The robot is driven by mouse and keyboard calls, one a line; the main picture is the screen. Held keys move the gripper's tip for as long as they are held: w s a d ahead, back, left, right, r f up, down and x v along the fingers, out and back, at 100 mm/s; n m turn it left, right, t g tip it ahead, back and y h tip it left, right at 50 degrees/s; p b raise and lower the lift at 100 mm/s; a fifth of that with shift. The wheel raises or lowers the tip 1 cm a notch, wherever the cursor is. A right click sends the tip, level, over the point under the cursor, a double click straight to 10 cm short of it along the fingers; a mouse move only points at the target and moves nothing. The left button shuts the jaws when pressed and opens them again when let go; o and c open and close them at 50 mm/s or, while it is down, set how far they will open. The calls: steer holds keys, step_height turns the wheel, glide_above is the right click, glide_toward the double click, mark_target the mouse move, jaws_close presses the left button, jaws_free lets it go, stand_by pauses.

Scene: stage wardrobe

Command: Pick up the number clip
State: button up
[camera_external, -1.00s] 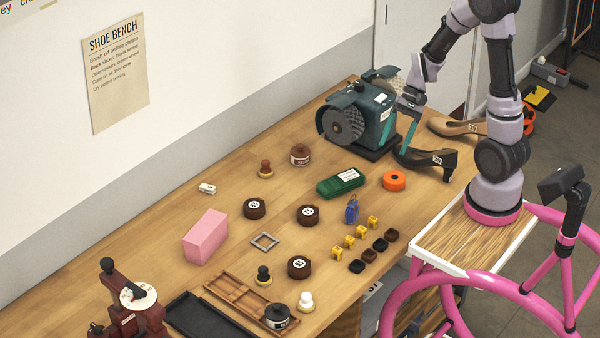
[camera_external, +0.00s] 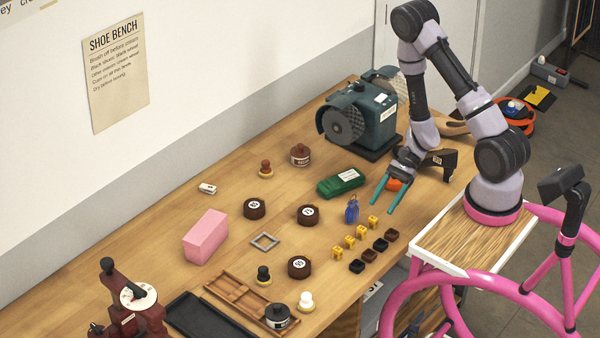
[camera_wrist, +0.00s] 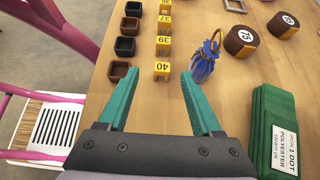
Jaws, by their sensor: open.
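Several yellow number clips stand in a row on the bench; the nearest to my gripper is marked 40 and shows in the wrist view (camera_wrist: 161,70) and in the external view (camera_external: 373,221). Clips marked 39 (camera_wrist: 163,46) and 37 (camera_wrist: 164,28) stand beyond it. My gripper (camera_external: 381,211) is open and empty, its teal fingers pointing down over the bench near the clip end of the row. In the wrist view the 40 clip appears between the fingertips (camera_wrist: 158,76), apart from both. The height gap is hard to tell.
Small dark trays (camera_external: 380,244) line one side of the clips. A blue tasselled item (camera_external: 351,212) stands close on the other side. A green box (camera_wrist: 273,125), brown numbered tins (camera_external: 308,215) and a grinder (camera_external: 365,115) are nearby. An orange roll is partly hidden behind my gripper.

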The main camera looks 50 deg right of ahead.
mark_target(373, 218)
steer(key=x, duration=0.6)
steer(key=shift+w+f, duration=0.2)
steer(key=shift+f, duration=0.2)
jaws_close()
